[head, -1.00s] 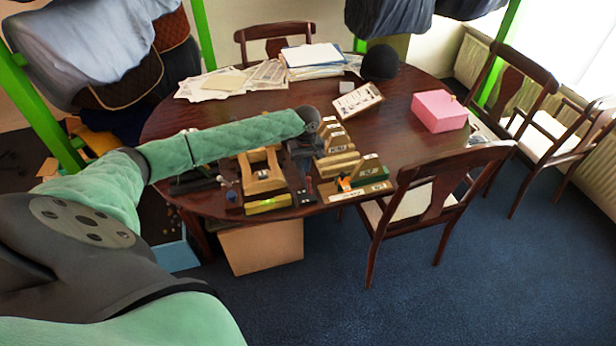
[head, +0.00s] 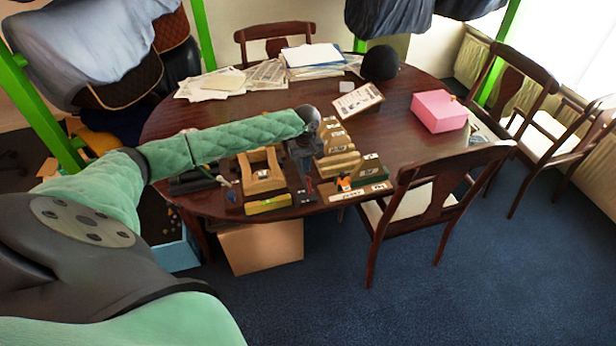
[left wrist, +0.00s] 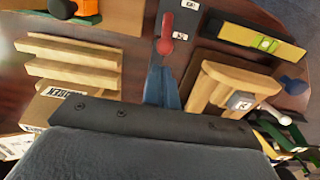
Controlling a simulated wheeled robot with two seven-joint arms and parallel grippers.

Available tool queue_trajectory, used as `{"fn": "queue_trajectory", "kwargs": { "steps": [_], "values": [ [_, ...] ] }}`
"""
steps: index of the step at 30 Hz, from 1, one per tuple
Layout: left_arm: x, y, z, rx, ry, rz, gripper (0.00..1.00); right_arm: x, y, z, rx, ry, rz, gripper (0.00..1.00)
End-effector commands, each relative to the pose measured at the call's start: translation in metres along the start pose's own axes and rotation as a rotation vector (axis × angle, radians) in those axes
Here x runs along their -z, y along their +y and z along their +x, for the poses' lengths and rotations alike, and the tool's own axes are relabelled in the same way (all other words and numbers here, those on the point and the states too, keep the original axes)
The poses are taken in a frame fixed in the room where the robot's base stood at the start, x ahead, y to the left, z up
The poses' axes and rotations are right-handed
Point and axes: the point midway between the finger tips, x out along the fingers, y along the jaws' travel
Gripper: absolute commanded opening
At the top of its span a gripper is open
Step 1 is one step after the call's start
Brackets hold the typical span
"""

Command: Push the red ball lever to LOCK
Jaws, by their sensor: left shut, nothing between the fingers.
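The red ball lever (left wrist: 166,38) shows in the left wrist view on a dark base strip, at the top centre. Its round red end points toward my gripper, and small white labels sit beside it, too small to read surely. My left gripper (left wrist: 161,92) is shut and empty, just below the ball end in that view; I cannot tell whether it touches. In the head view my left gripper (head: 304,172) points down at the table's front edge. The lever is small and mostly hidden there.
A wooden frame (left wrist: 222,88) and a yellow level (left wrist: 257,42) are on one side of the lever, stepped wooden blocks (left wrist: 70,65) on the other. An orange item (head: 345,183) is near the table's front edge.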

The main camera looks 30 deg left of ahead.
Motion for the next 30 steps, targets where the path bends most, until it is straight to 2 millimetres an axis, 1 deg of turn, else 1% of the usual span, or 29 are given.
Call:
{"fn": "queue_trajectory", "kwargs": {
  "steps": [14,30],
  "values": [
    [0.0,0.0,0.0004,0.0,0.0,0.0,0.0,-0.0016,0.0064,-0.0003,-0.005,-0.002,-0.003,0.43],
    [0.0,-0.0001,0.0086,0.0,0.0,-0.001,0.0,0.0001,0.0003,-0.0025,0.0,-0.001,0.0,0.43]
  ]
}}
